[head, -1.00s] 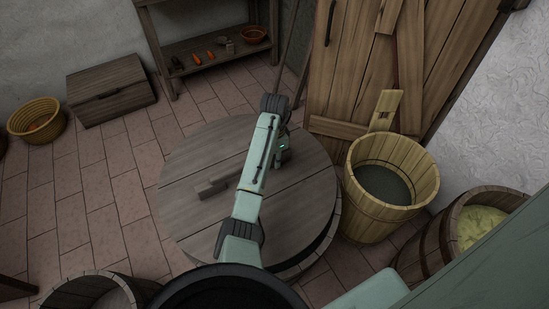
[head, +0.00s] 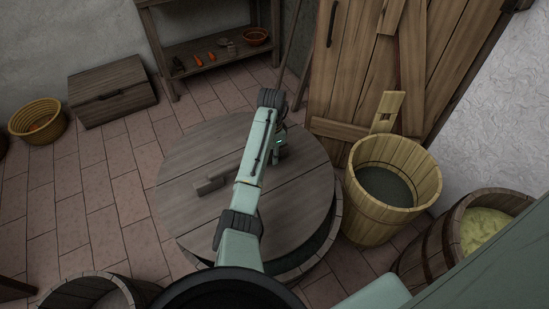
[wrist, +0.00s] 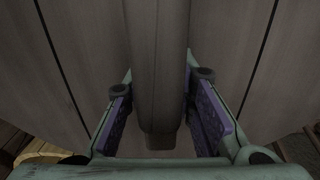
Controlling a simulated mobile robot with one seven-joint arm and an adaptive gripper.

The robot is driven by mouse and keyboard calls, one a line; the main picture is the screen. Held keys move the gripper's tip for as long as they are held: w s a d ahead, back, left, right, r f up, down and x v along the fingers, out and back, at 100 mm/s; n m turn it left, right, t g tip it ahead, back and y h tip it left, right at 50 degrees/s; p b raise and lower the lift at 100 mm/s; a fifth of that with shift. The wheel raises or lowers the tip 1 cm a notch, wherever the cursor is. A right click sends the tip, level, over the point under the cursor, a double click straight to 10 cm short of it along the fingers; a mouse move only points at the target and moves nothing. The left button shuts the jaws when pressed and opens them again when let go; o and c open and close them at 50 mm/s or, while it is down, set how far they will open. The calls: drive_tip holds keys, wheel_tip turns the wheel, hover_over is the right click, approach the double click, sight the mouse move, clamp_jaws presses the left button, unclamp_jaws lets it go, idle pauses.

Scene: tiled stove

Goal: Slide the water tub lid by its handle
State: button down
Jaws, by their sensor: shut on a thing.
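The round grey plank lid (head: 300,190) lies on the wooden water tub (head: 331,236) in the middle of the head view. It sits off-centre, and a dark gap shows at the tub's near right side. The wooden handle bar (head: 209,184) runs across the lid; my arm hides part of it. In the wrist view the handle (wrist: 158,60) passes between the two fingers of my gripper (wrist: 162,100), which is shut on it. The lid's planks (wrist: 85,50) fill the background there. In the head view my arm mostly hides the gripper.
A light wooden bucket (head: 392,205) stands close to the tub's right, with a barrel (head: 432,245) beyond. A plank door (head: 355,70) and shelf (head: 210,48) are behind. A chest (head: 112,92) and basket (head: 37,122) stand left. Tiled floor left of the tub is clear.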

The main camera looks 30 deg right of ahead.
drive_tip(key=shift+w+a+b, duration=0.15)
drive_tip(key=shift+w+b, duration=2.4)
drive_tip(key=shift+w, duration=1.6)
drive_tip(key=shift+w+r+b, duration=0.1)
drive_tip(key=shift+w+b, duration=0.4)
drive_tip(key=shift+w, duration=0.2)
drive_tip(key=shift+w, duration=0.1)
drive_tip(key=shift+w+b, duration=1.55)
drive_tip(key=shift+b, duration=0.55)
drive_tip(key=shift+w+a+b, duration=0.1)
drive_tip(key=shift+w+b, duration=0.75)
drive_tip(key=shift+b, duration=0.6)
drive_tip(key=shift+w+b, duration=0.15)
drive_tip(key=shift+b, duration=0.2)
